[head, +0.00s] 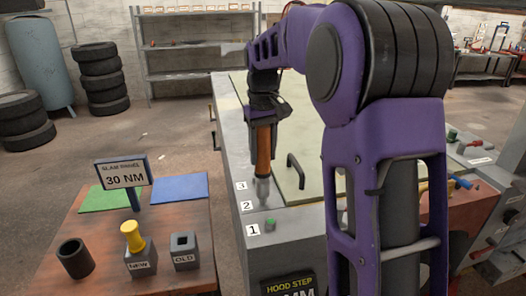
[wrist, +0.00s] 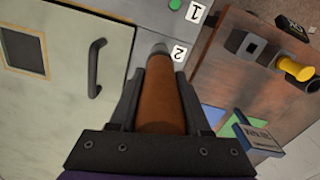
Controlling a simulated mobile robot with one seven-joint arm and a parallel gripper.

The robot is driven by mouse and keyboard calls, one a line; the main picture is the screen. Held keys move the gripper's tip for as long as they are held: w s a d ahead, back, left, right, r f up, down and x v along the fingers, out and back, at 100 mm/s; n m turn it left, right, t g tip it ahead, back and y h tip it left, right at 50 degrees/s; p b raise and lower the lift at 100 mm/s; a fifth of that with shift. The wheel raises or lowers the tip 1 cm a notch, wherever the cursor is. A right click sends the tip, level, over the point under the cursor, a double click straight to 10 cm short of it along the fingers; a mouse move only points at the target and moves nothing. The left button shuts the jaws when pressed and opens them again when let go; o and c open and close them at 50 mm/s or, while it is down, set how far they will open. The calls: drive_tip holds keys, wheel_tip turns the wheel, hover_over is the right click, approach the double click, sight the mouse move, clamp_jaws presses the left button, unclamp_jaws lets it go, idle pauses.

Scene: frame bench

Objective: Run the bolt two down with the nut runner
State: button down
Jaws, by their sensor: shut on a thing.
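My gripper (head: 264,118) is shut on the nut runner (head: 263,152), which has an orange-brown body and a grey nose. It hangs nose down over the grey ledge (head: 300,216), by the label 2 (head: 246,205). In the wrist view the nut runner (wrist: 161,105) lies between both fingers, and its nose is beside the label 2 (wrist: 178,53). Bolt two is hidden behind the nose; I cannot tell whether they touch. A green-topped bolt (head: 270,224) stands by the label 1 (head: 253,230). Bolt three is not visible by the label 3 (head: 241,185).
A black handle (head: 295,171) rises from the pale panel beside the ledge. A wooden table (head: 190,220) at left holds a 30 NM sign (head: 124,175), a black cup (head: 75,258), a yellow piece in the NEW block (head: 133,237) and an OLD block (head: 185,252).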

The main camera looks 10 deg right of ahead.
drive_tip(key=shift+f+b, duration=0.35)
drive_tip(key=shift+f, duration=0.5)
idle(0.4)
drive_tip(key=shift+p, duration=0.45)
idle(1.1)
drive_tip(key=shift+r, duration=0.1)
